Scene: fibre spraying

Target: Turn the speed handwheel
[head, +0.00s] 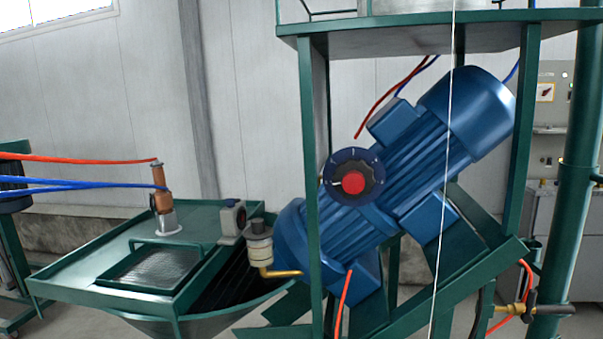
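The speed handwheel (354,181) is a round black knob with a red centre, set on a dark blue dial with white marks. It sits on the side of a large blue motor (415,150), which is mounted at a tilt inside a green frame. The wheel faces me and shows whole near the middle of the head view, just right of a green upright post. My gripper is not in view.
The green frame's left post (314,200) stands close beside the wheel. A thin white line (442,190) hangs in front of the motor. A green hopper (130,262) is at the left, with red and blue hoses above. A thick green pipe (572,170) stands at the right.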

